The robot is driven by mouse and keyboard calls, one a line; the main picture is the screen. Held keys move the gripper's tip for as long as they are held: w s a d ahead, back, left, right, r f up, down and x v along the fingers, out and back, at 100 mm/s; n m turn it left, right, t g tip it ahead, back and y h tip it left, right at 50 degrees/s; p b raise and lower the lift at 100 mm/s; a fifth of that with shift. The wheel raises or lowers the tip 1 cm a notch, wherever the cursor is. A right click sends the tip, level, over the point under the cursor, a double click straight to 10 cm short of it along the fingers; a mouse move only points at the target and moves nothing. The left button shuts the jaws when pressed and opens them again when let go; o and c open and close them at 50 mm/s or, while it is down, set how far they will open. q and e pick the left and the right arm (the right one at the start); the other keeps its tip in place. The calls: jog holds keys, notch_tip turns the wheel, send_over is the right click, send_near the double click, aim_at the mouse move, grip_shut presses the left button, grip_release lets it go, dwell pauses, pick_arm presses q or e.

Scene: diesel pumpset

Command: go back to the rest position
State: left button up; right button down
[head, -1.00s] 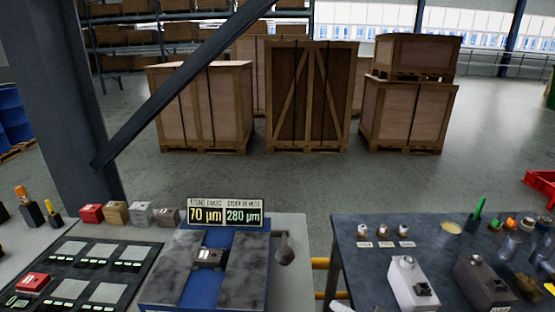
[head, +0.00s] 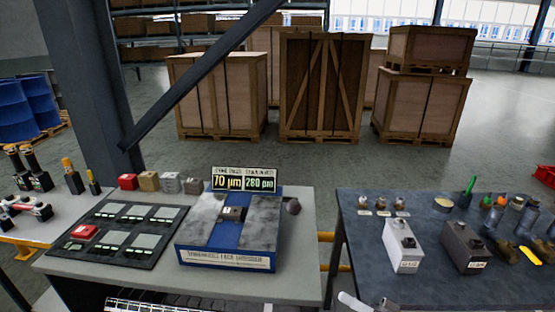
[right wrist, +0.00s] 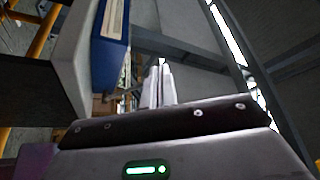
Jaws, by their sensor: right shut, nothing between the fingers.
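My right gripper (right wrist: 160,86) shows in the right wrist view with its pale fingers together and nothing between them. It is apart from the grey table (right wrist: 72,50) and the blue-based gauge (right wrist: 110,45), which show at upper left there. In the head view a small pale part of my right gripper (head: 353,301) shows at the bottom edge, in front of the gap between the two tables. My left gripper is not in view.
The gauge (head: 228,262) and a black tray (head: 95,250) stand on the left table (head: 300,250). The dark right table (head: 360,260) holds a white box (head: 403,247), a dark box (head: 465,250) and small parts. Wooden crates (head: 322,85) stand behind on open floor.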

jog(key=w+d+f+m+t+h, duration=0.15)
jog(key=f+h, duration=0.25)
jog(key=f, duration=0.7)
jog(key=w+d+f+m+t+h, duration=0.1)
jog(key=d+f+m+t+h, duration=0.3)
jog(key=f, duration=0.7)
jog(key=s+d+f+n+g+h, duration=0.1)
jog(key=s+f+g+h, duration=0.2)
jog(key=f, duration=0.6)
jog(key=s+d+f+n+g+h, duration=0.1)
jog(key=s+f+g+h, duration=0.15)
jog(key=s+f, duration=0.4)
jog(key=s+d+f+n+g+h, duration=0.2)
jog(key=s+f+g+h, duration=0.15)
jog(key=s+f, duration=1.05)
jog(key=s+f+n+g+h, duration=0.1)
jog(key=s+f+g, duration=0.1)
jog(key=s, duration=0.7)
jog(key=s+d+f+n+g+h, duration=0.1)
jog(key=s+f+g, duration=0.2)
jog(key=s, duration=0.6)
notch_tip(320, 180, down, 3)
jog(key=shift+s+d+r, duration=0.2)
jog(key=shift+s+d, duration=0.1)
jog(key=shift+s, duration=0.05)
jog(key=shift+n, duration=0.25)
